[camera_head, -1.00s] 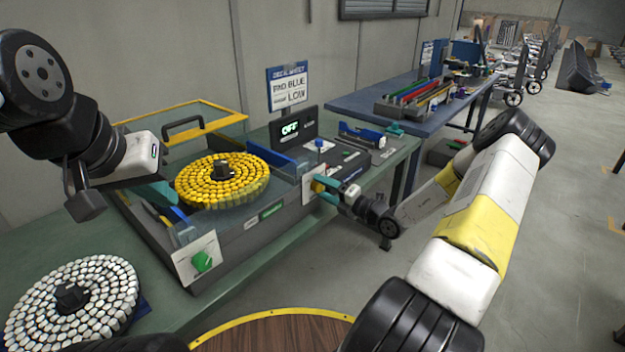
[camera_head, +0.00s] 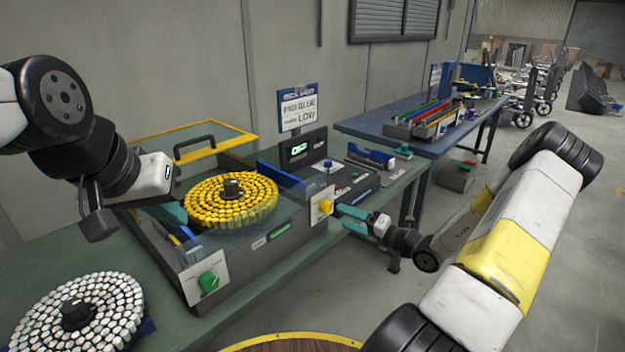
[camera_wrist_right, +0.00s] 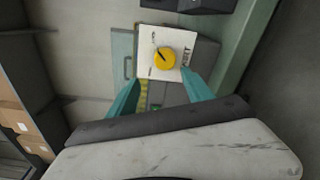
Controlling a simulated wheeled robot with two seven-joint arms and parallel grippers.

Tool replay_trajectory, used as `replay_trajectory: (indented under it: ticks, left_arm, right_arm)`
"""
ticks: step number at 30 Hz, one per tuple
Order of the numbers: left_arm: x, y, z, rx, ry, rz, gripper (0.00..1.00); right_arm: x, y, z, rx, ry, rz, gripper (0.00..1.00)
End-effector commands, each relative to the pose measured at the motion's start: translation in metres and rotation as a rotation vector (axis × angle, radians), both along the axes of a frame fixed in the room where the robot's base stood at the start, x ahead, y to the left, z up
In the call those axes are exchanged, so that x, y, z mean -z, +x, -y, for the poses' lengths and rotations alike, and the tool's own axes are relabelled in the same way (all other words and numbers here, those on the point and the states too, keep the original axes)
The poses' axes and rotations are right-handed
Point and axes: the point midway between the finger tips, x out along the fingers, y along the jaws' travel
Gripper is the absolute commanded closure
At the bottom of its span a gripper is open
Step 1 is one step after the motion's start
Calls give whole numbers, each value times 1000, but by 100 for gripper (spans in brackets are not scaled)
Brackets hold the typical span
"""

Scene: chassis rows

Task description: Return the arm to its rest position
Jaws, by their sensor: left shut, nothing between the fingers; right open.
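My right gripper (camera_head: 362,222) is open and empty at the front right of the grey machine. Its teal fingers also show in the right wrist view (camera_wrist_right: 160,98). A yellow knob (camera_head: 325,207) on a white plate stands just left of the fingertips, apart from them. In the right wrist view the yellow knob (camera_wrist_right: 165,58) shows beyond and between the fingers. My left gripper (camera_head: 165,212) is shut, near the left side of the machine by the yellow-piece disc (camera_head: 205,208); the fingertips are partly hard to make out.
The grey machine (camera_head: 255,247) on the green table (camera_head: 50,240) has a green knob (camera_head: 208,282) and a lit display (camera_head: 300,148). A disc of white pieces (camera_head: 110,310) lies front left. A blue table (camera_head: 375,118) stands behind. Open floor lies right.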

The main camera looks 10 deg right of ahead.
Motion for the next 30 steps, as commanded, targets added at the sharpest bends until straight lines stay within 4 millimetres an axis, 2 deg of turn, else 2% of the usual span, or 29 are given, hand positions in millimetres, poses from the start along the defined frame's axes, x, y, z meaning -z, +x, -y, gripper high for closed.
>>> replay_trajectory:
  ticks: [5,9,15,22,30]
  left_arm:
    - [0,0,0,0,0,0,100]
    - [0,0,0,0,0,0,100]
    - [0,0,0,0,0,0,100]
    - [0,0,0,0,0,0,100]
    - [0,0,0,0,0,0,100]
  right_arm:
    - [-45,-25,-56,-276,-328,193,41]
    - [-78,-63,-99,-549,-639,420,41]
    - [-115,-121,-131,-915,-1041,784,41]
    - [-155,-181,-136,-1300,-1454,1248,41]
    - [-204,-234,-114,-1685,-1890,1819,41]
